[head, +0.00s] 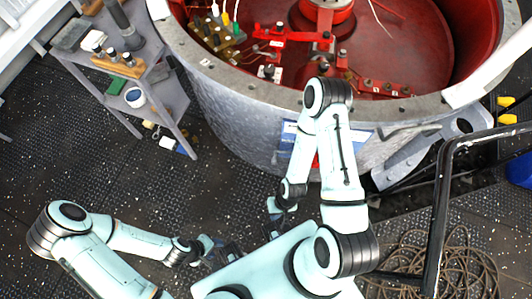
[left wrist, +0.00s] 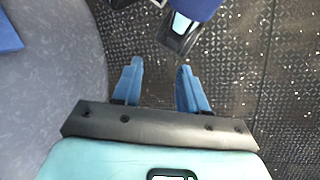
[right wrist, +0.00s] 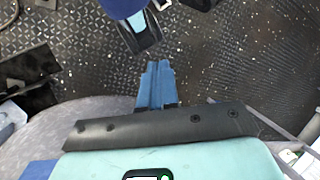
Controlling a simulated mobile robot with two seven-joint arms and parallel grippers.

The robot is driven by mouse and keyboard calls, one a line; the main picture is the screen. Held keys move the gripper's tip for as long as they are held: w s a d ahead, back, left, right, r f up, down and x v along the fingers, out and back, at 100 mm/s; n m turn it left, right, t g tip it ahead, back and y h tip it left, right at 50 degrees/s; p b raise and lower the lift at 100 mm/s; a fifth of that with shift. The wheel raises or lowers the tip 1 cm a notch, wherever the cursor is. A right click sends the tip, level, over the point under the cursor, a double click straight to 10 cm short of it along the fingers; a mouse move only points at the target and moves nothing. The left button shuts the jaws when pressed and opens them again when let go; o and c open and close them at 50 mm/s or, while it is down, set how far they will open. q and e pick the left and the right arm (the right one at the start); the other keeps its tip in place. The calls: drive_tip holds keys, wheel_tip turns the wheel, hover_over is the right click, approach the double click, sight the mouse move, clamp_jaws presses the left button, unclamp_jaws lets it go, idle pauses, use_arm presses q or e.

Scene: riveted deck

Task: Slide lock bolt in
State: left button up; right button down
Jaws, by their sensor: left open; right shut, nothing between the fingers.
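I cannot single out the lock bolt with certainty. Inside the large round grey tank (head: 235,125), red bar fittings (head: 380,88) with small dark fasteners sit on the red floor, and a red linkage (head: 285,36) lies further left. My left gripper (head: 220,252) is low over the deck, outside the tank; in the left wrist view (left wrist: 158,82) its blue fingers are apart with nothing between them. My right gripper (head: 273,220) is also outside, below the tank's near wall; in the right wrist view (right wrist: 156,82) its fingers are together and empty.
A grey shelf cart (head: 150,70) with tools and a white tub (head: 135,97) stands left of the tank. A black rail (head: 442,200) and coiled rope (head: 450,265) are at the right. The dark riveted deck (head: 60,160) is mostly clear at left.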

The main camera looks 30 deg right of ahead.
drive_tip(key=w+a+f+n+g+h+b, duration=0.1)
drive_tip(key=w+n+g+b, duration=0.1)
drive_tip(key=w+n+b, duration=0.5)
drive_tip(key=w+a+f+n+g+h+b, duration=0.15)
drive_tip(key=w+n+b, duration=0.25)
drive_tip(key=w, duration=0.4)
use_arm(q)
drive_tip(key=w+a+f+t+b, duration=0.1)
drive_tip(key=w+f+b, duration=0.2)
drive_tip(key=f, duration=0.6)
drive_tip(key=w+a+f+t+y+b, duration=0.1)
drive_tip(key=w+a+f+t+b, duration=0.1)
drive_tip(key=f, duration=0.6)
drive_tip(key=shift+w+f+n+b, duration=0.3)
drive_tip(key=shift+w+f+b, duration=0.1)
drive_tip(key=shift+w+b, duration=0.4)
use_arm(e)
drive_tip(key=w+d+r+n+t+h, duration=0.1)
drive_tip(key=w+d+r+n+h, duration=0.2)
drive_tip(key=w+r+h, duration=0.3)
drive_tip(key=w+r+n, duration=0.1)
drive_tip(key=w+r, duration=0.3)
drive_tip(key=r, duration=0.3)
drive_tip(key=shift+w+r+h, duration=0.25)
drive_tip(key=shift+h, duration=0.1)
drive_tip(key=shift+f, duration=0.1)
